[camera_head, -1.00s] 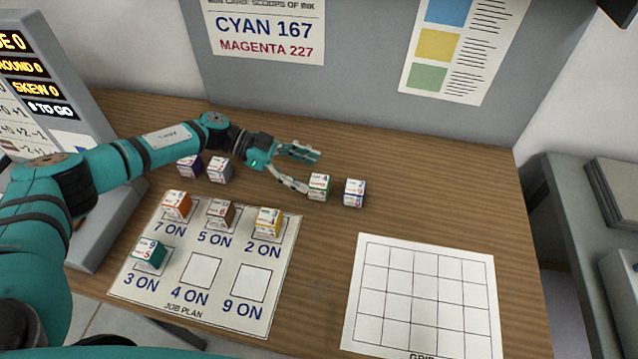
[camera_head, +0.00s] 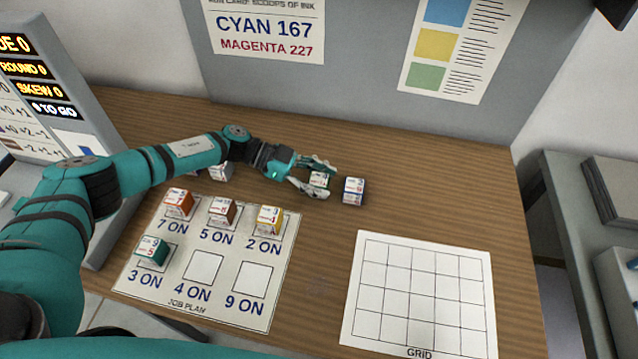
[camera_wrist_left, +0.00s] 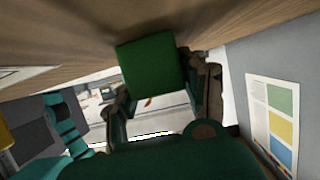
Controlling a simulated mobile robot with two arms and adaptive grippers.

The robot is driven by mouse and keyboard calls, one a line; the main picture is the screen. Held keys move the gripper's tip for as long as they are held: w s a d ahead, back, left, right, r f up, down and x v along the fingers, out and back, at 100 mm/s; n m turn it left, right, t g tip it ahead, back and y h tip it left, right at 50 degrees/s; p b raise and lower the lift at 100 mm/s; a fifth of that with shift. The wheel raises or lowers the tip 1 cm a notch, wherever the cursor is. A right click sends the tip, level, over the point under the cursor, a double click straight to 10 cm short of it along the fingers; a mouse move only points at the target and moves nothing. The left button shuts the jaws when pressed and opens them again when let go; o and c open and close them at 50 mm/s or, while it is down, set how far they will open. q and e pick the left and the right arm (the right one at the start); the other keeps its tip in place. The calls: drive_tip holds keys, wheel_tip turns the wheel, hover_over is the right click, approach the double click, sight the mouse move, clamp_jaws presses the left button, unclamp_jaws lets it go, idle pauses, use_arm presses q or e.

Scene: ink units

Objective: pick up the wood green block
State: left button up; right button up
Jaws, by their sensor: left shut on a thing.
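The green block (camera_head: 319,180), with white labelled faces, is at the back middle of the wooden table, left of a blue block (camera_head: 354,190). My left gripper (camera_head: 322,179) is around it with one finger on its far side and one on its near side, shut on it. In the left wrist view the green block (camera_wrist_left: 152,68) shows a plain green face between the fingers. The fingers partly hide the block in the head view, and I cannot tell whether it touches the table. My right gripper is not in view.
The job plan sheet (camera_head: 176,287) carries an orange block (camera_head: 178,203), a brown block (camera_head: 222,211), a yellow block (camera_head: 269,219) and a teal block (camera_head: 151,251). A white block (camera_head: 222,170) stands behind, under my arm. An empty grid sheet (camera_head: 419,295) lies front right.

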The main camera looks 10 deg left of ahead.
use_arm(q)
drive_tip(key=shift+c, duration=1.1)
drive_tip(key=shift+r, duration=0.15)
